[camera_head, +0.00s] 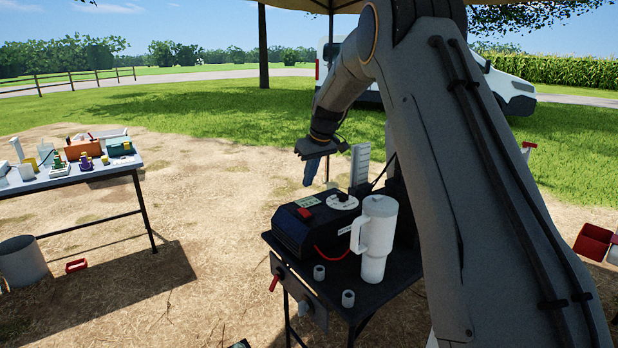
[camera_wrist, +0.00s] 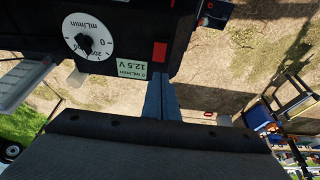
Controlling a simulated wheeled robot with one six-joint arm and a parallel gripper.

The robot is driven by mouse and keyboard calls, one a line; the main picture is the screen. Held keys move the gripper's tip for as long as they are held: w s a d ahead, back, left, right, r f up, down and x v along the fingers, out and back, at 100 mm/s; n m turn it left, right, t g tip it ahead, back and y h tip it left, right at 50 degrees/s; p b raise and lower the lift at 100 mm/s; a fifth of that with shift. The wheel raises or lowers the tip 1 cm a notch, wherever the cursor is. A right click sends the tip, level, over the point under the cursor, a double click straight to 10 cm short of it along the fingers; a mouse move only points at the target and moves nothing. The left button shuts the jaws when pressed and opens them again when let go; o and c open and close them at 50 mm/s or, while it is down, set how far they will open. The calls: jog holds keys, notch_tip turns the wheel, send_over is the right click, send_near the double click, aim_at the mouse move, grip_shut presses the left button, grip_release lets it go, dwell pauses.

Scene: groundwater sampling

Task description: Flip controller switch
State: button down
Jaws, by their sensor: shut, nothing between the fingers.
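The controller (camera_head: 290,232) is a dark box on a small black table. Its red switch (camera_head: 304,213) sits on the top face, beside a pale display and a white round dial (camera_head: 342,201). In the wrist view the red switch (camera_wrist: 159,52) lies just beyond my fingertips, with the display (camera_wrist: 131,70) reading 12.5 V and 0 mL/min to its left. The dial (camera_wrist: 88,37) is farther left. My gripper (camera_head: 308,182) is shut and empty, pointing down above the controller and apart from it. Its blue-grey fingers (camera_wrist: 161,92) are together in the wrist view.
A white handled tumbler (camera_head: 376,240) stands close to the controller's right, with a red cable between. Small grey cups (camera_head: 348,298) stand at the table's front. A second table (camera_head: 75,178) with sampling items is at left, a grey bin (camera_head: 22,262) below it.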

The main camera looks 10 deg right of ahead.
aim_at(304, 213)
jog(key=p+x, duration=0.1)
jog(key=x, duration=0.6)
jog(key=p+x, duration=0.1)
jog(key=x, duration=0.2)
jog(key=shift+s+d+f+p, duration=0.1)
jog(key=shift+s+f+p, duration=0.05)
jog(key=shift+f+p, duration=0.2)
jog(key=shift+f, duration=0.1)
jog(key=shift+f+b, duration=0.25)
jog(key=shift+b, duration=0.35)
jog(key=shift+s+d+f+p, duration=0.15)
jog(key=shift+s+d+p, duration=0.15)
jog(key=shift+s+p, duration=0.35)
jog(key=shift+s, duration=0.1)
jog(key=b+v, duration=0.1)
jog(key=v, duration=1.3)
jog(key=shift+w+a+r, duration=0.15)
jog(key=shift+w+r, duration=0.15)
jog(key=shift+r, duration=0.05)
